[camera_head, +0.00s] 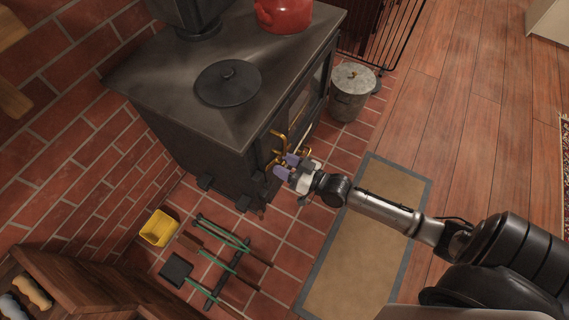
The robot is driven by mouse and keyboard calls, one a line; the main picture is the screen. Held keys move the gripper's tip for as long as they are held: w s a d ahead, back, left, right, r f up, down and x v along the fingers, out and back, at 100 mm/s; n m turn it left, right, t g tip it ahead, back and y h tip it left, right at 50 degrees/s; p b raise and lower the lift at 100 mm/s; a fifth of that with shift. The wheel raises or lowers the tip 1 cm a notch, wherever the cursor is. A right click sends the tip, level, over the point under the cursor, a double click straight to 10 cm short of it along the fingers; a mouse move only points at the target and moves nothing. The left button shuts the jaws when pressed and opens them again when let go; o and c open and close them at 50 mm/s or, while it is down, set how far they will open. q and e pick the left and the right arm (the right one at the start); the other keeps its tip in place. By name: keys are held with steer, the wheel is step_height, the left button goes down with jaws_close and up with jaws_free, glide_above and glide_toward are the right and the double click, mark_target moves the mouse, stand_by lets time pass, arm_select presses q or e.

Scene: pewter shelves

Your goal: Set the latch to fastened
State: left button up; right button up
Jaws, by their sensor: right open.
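A black stove (170,85) stands against the brick wall, with its door on the right-hand side in the picture. A brass-coloured latch handle (278,140) shows at the near edge of the stove's front. My right gripper (279,163) is open beside the latch, its fingers around or just next to the brass part. I cannot tell whether they touch it. The gripper partly hides the lower part of the latch. My left gripper is not in view.
A lidded metal bucket (347,105) stands right of the stove. A red kettle (284,14) sits on the stove top. Fire tools (222,260) and a yellow container (159,228) are on the tiles. A tan mat (350,262) lies below my right arm.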

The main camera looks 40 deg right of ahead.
steer(key=shift+w, duration=0.1)
jaws_close()
stand_by(0.5)
